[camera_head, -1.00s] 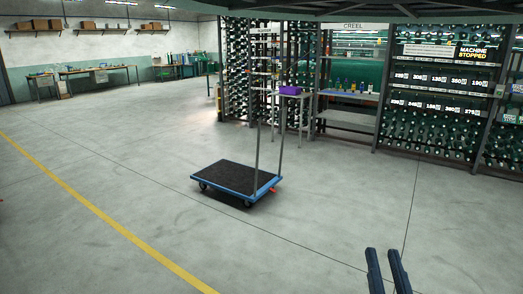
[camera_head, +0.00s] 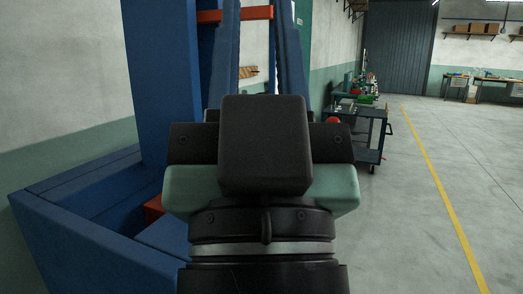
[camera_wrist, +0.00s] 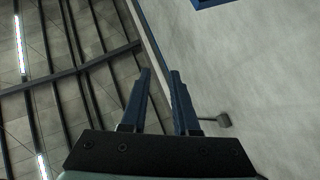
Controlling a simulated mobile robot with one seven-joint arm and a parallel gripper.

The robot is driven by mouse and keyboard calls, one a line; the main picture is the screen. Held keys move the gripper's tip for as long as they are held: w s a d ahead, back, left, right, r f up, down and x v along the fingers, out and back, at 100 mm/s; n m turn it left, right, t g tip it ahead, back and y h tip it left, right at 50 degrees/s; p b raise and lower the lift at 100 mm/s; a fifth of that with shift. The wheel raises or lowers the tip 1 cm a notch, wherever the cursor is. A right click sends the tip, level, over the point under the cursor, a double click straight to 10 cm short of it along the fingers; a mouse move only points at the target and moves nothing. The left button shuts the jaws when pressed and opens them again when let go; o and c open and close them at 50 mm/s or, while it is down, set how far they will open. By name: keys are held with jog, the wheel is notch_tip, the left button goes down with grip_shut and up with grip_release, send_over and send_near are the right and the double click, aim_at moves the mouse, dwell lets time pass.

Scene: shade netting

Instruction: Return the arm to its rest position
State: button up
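My gripper (camera_wrist: 160,73) shows in the wrist view with its two dark blue fingers apart and nothing between them. The fingers point up the picture, toward the ceiling beams and a pale wall. In the head view my arm rises in the lower middle, close to the camera. The black and pale green gripper body (camera_head: 264,145) tops it. The body hides part of what lies behind it. Blue uprights show past the body; I cannot tell there which parts are my fingers.
A large blue frame (camera_head: 165,90) with red bars stands close on the left in the head view. A blue cart (camera_head: 370,135) with items on top stands beyond the gripper to the right. Open floor (camera_head: 410,220) and a yellow line lie on the right.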

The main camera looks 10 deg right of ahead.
notch_tip(320, 180, up, 18)
jog(key=a+n+y+p, duration=0.1)
jog(key=a+p, duration=0.1)
jog(key=p, duration=1.5)
jog(key=shift+s+a+r+y+p, duration=0.15)
jog(key=shift+s+a+y+p, duration=0.05)
jog(key=shift+a+y+p, duration=0.2)
